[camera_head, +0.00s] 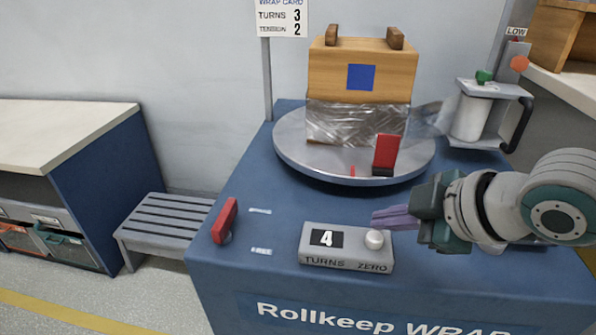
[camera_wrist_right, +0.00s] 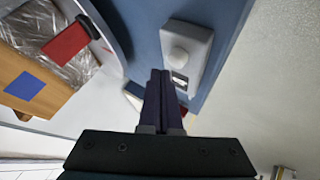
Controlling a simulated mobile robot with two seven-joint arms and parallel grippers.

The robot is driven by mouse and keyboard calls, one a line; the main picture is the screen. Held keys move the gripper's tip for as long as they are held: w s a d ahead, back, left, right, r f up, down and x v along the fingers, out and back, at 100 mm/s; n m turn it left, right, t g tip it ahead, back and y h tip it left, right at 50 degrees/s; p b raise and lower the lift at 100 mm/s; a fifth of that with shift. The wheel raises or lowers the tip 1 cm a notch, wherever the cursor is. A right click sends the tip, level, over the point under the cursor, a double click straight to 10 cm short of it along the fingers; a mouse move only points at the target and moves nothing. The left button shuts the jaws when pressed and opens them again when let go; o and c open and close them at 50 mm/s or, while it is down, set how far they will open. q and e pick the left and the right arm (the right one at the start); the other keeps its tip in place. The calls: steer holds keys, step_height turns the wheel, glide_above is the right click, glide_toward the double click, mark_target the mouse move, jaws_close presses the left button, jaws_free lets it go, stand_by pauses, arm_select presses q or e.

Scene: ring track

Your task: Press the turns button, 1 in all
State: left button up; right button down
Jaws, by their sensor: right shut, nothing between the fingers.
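The turns box (camera_head: 319,257) is a grey box at the front of the blue machine top, labelled TURNS ZERO, with a display reading 4. Its round white button (camera_head: 374,239) is on the right of the box. In the right wrist view the button (camera_wrist_right: 179,56) and the box (camera_wrist_right: 199,45) lie just beyond the fingertips. My right gripper (camera_head: 376,219) is shut and empty, its fingertips just behind the button in the head view. I cannot tell whether they touch it. My left gripper is not in view.
A round turntable (camera_head: 292,150) carries a wooden crate (camera_head: 335,72) partly wrapped in film, with a red-and-black block (camera_head: 386,152) at its edge. A red lever (camera_head: 225,220) stands at left. A film roll holder (camera_head: 469,118) is at right. A card (camera_head: 281,18) reads turns 3, tension 2.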

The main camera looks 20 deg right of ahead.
mark_target(382, 244)
steer(key=shift+f, duration=0.15)
steer(key=shift+f, duration=0.3)
steer(key=shift+f+b, duration=0.4)
steer(key=shift+f, duration=0.1)
stand_by(0.6)
stand_by(0.4)
steer(key=shift+r+p, duration=0.4)
steer(key=shift+p, duration=0.1)
steer(key=shift+r+p, duration=0.55)
steer(key=shift+p, duration=0.15)
step_height(382, 244, up, 5)
steer(key=p, duration=0.5)
steer(key=shift+p, duration=0.3)
